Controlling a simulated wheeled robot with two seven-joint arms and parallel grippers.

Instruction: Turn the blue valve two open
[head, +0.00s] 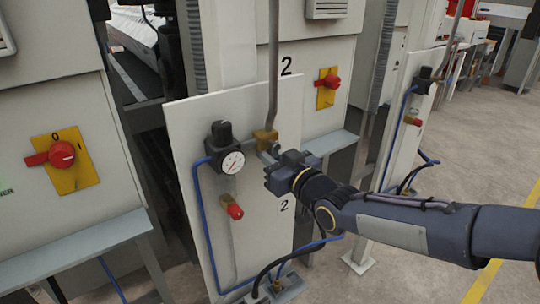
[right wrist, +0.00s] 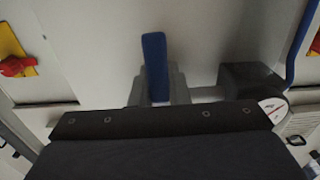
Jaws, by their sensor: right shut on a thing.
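In the right wrist view the blue valve handle (right wrist: 155,65) stands out as a narrow bar from a grey valve body (right wrist: 180,90). My dark right gripper (right wrist: 155,125) fills the lower part of that view and covers the near side of the valve. In the head view my right gripper (head: 274,171) is at the white panel marked 2 (head: 185,130), just below a brass fitting (head: 265,138) on a vertical pipe. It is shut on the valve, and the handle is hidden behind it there. My left gripper is not in view.
A pressure gauge (head: 232,163) with a black regulator and a red-tipped fitting (head: 234,210) sit left of my gripper. A blue hose (head: 203,225) runs down the panel. Red switches on yellow plates (head: 327,88) are on the machines behind. Open floor lies to the right.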

